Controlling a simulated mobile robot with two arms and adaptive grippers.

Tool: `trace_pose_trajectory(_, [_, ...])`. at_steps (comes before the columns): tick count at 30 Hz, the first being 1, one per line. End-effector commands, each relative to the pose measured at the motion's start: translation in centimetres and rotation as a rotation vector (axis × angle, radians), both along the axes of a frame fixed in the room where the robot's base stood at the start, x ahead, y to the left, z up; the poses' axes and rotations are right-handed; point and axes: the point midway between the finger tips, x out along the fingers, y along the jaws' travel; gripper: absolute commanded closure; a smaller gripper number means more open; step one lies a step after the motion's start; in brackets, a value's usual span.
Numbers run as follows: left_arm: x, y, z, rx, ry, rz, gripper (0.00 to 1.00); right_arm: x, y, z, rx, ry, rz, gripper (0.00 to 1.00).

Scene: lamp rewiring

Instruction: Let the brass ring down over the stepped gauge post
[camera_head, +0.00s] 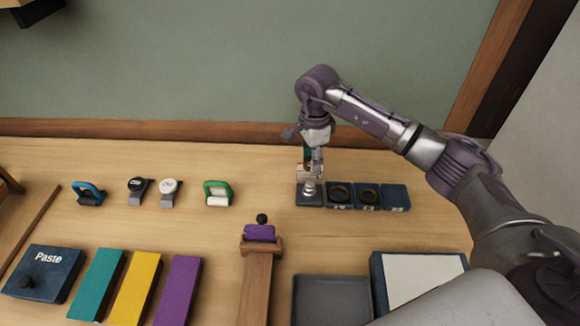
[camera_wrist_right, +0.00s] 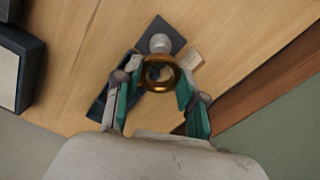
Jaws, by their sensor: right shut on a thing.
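The brass ring (camera_wrist_right: 160,88) is held between the fingertips of my right gripper (camera_wrist_right: 158,78), which also shows in the head view (camera_head: 311,168). The ring is hard to make out in the head view. The pale metal gauge post (camera_head: 309,188) stands upright on a dark square base (camera_head: 301,203), just below the gripper. In the right wrist view the post (camera_wrist_right: 160,42) appears beyond the ring's far edge, not centred in its opening. Whether ring and post touch cannot be told. My left gripper is not in view.
Dark trays with round black pieces (camera_head: 341,193) adjoin the post base on its right. A wooden stand with a purple block (camera_head: 259,233) is in front. A green-handled tool (camera_head: 217,192) stands left. A grey tray (camera_head: 330,300) lies nearer. Bare tabletop lies left of the base.

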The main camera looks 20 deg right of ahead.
Motion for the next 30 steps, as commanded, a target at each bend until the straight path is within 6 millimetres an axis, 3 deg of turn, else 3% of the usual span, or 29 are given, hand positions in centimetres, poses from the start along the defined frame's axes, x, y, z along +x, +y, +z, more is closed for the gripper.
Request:
trace_pose_trajectory(14, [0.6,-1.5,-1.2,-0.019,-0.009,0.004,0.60,0.0,-0.6,-2.4,-0.001,0.003,-0.014,0.83])
trace_pose_trajectory(24, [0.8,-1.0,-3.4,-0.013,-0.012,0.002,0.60,0.0,-0.6,-5.8,-0.003,0.000,-0.013,0.83])
trace_pose_trajectory(30, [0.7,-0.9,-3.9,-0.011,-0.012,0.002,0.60,0.0,-0.6,-6.4,-0.002,0.001,-0.013,0.83])
